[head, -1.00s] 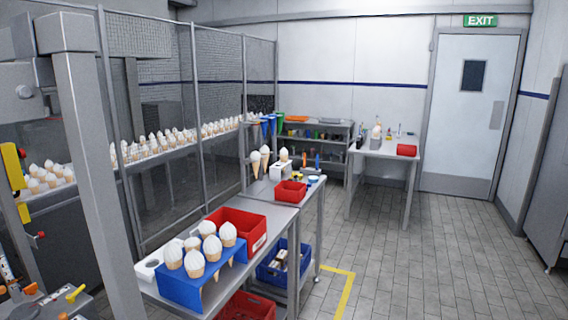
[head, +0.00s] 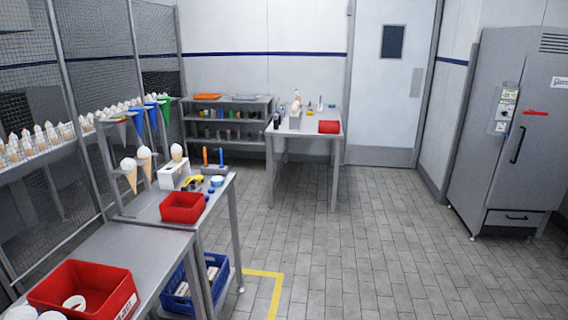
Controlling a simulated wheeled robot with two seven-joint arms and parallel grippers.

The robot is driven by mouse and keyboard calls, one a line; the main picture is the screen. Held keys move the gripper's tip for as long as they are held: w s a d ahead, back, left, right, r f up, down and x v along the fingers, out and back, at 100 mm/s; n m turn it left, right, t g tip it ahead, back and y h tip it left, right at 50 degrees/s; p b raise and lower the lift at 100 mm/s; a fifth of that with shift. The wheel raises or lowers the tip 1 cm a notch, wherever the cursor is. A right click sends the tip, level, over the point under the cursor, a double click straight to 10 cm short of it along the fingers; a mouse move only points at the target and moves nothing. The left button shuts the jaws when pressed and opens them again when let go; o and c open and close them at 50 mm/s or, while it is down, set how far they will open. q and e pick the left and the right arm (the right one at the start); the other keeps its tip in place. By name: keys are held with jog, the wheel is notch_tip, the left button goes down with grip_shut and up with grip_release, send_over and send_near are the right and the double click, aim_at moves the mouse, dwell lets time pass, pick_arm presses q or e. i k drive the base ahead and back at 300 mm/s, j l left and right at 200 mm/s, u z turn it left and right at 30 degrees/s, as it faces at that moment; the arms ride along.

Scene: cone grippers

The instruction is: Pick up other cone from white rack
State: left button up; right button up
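A small white rack (head: 173,179) stands on the middle metal table. One cone with a white top (head: 177,153) shows at the rack, upright. Two larger cones, a left one (head: 129,174) and a right one (head: 145,162), are upright just left of the rack. How they are held is too small to tell. White cone tops (head: 20,313) show at the bottom left corner, mostly cut off. Neither of my grippers is in view.
A red bin (head: 182,208) stands in front of the rack on the middle table (head: 150,212). A larger red bin (head: 85,290) is on the near table. A blue crate (head: 195,284) is below. The tiled floor (head: 370,240) to the right is clear. A grey cabinet (head: 510,130) stands right.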

aim_at(176, 150)
jog(key=i+u, duration=0.15)
jog(key=i, duration=0.3)
jog(key=i+l+u, duration=0.15)
jog(key=i, duration=0.25)
jog(key=i+l+u, duration=0.15)
jog(key=i, duration=0.3)
jog(key=i+l+u, duration=0.15)
jog(key=i, duration=0.25)
